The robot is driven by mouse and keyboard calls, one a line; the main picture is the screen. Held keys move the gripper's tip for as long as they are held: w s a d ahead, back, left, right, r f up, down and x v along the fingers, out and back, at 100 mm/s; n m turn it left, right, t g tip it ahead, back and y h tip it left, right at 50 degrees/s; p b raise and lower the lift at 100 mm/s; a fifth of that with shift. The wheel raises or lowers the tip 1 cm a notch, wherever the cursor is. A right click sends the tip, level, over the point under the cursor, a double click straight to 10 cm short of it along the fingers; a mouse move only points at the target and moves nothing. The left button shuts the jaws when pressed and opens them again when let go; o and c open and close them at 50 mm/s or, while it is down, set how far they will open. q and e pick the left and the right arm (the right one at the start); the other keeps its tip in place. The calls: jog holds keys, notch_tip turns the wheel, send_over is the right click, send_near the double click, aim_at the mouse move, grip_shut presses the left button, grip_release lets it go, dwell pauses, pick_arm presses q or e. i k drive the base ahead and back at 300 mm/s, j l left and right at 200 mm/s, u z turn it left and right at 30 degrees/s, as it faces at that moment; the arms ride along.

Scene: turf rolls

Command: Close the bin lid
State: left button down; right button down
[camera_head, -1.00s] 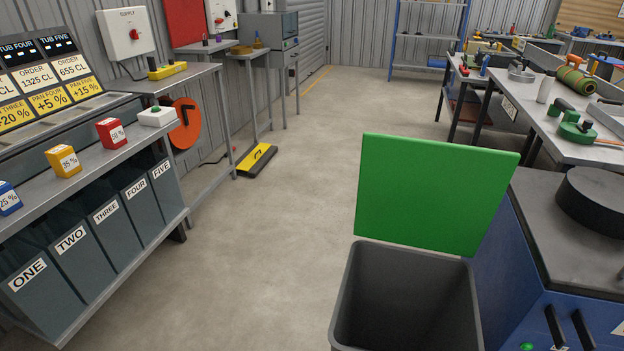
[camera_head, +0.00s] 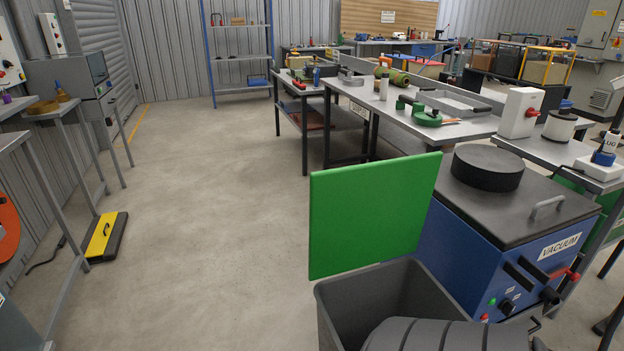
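The green bin lid (camera_head: 372,214) stands upright and open at the far edge of the grey bin (camera_head: 335,318). The bin's mouth is open, and its inside looks dark and empty where it shows. A dark grey ribbed shape, likely part of my own arm, covers the near right part of the bin at the bottom edge. Neither gripper's fingers can be seen.
A blue vacuum machine (camera_head: 500,250) with a black round top piece (camera_head: 488,167) stands close to the right of the bin. Workbenches (camera_head: 440,128) run behind it. A yellow and black floor pedal (camera_head: 106,235) lies at left. The floor (camera_head: 210,220) between is clear.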

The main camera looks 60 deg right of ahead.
aim_at(360, 216)
jog(key=i+l+z, duration=0.1)
jog(key=i+z, duration=0.35)
jog(key=i+j+z, duration=0.15)
jog(key=i+z, duration=0.3)
jog(key=i, duration=0.15)
jog(key=i+j+z, duration=0.3)
jog(key=i+z, duration=0.2)
jog(key=i+l+z, duration=0.1)
jog(key=z, duration=0.35)
jog(key=i+z, duration=0.25)
jog(key=z, duration=0.25)
jog(key=i+z, duration=0.2)
jog(key=z, duration=0.25)
jog(key=i+j+z, duration=0.15)
jog(key=z, duration=0.35)
jog(key=i+j+z, duration=0.15)
jog(key=z, duration=0.3)
jog(key=i+j+z, duration=0.1)
jog(key=j+z, duration=0.15)
jog(key=z, duration=0.2)
jog(key=i+j+z, duration=0.1)
jog(key=z, duration=0.3)
jog(key=i+j+z, duration=0.2)
jog(key=z, duration=0.2)
jog(key=j+z, duration=0.1)
jog(key=j, duration=0.25)
